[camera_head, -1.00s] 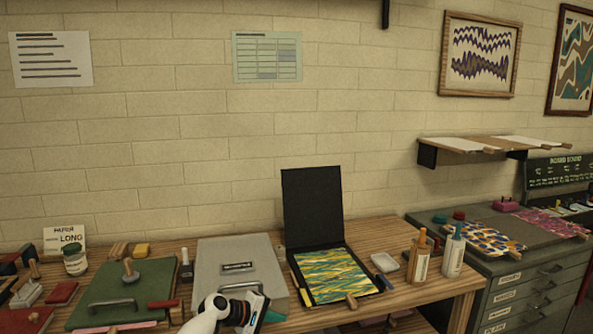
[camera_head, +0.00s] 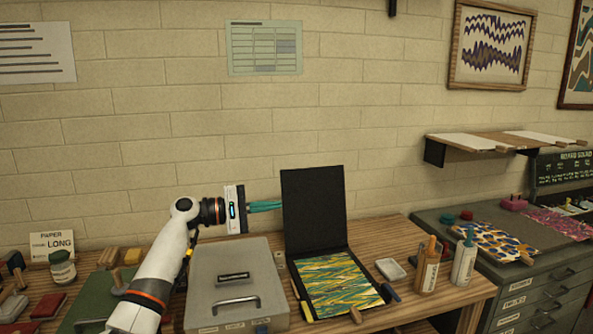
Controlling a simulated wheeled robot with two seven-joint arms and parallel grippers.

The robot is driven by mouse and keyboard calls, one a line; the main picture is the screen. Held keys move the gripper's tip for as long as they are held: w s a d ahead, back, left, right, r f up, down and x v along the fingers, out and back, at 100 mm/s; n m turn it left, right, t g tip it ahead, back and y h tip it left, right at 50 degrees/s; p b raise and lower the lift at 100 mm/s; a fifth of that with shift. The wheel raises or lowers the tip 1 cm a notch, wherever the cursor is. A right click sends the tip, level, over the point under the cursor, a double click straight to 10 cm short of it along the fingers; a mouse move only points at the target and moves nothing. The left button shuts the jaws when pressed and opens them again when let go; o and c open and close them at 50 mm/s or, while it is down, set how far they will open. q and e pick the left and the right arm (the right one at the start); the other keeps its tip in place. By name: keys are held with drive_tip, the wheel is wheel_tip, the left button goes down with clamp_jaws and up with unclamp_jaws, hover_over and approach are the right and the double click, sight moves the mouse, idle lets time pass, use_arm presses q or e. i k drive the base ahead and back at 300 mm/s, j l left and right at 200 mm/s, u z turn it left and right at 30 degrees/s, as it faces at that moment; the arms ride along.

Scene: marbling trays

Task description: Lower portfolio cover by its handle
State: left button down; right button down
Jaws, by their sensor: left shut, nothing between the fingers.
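The black portfolio cover (camera_head: 314,212) stands upright at the back of its black base (camera_head: 297,290). A yellow, green and blue marbled sheet (camera_head: 335,283) lies in the base. My left gripper (camera_head: 281,205) is shut and empty, raised above the grey box, with its teal fingers pointing right. Its fingertips reach the left edge of the cover; whether they touch it or pass behind it, I cannot tell. No handle shows on the cover's visible face. My right gripper is out of view.
A grey box (camera_head: 209,291) with a metal handle stands left of the portfolio. A brick wall is behind.

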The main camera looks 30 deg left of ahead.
sight(314, 200)
drive_tip(key=i+j, duration=1.35)
drive_tip(key=j, duration=0.15)
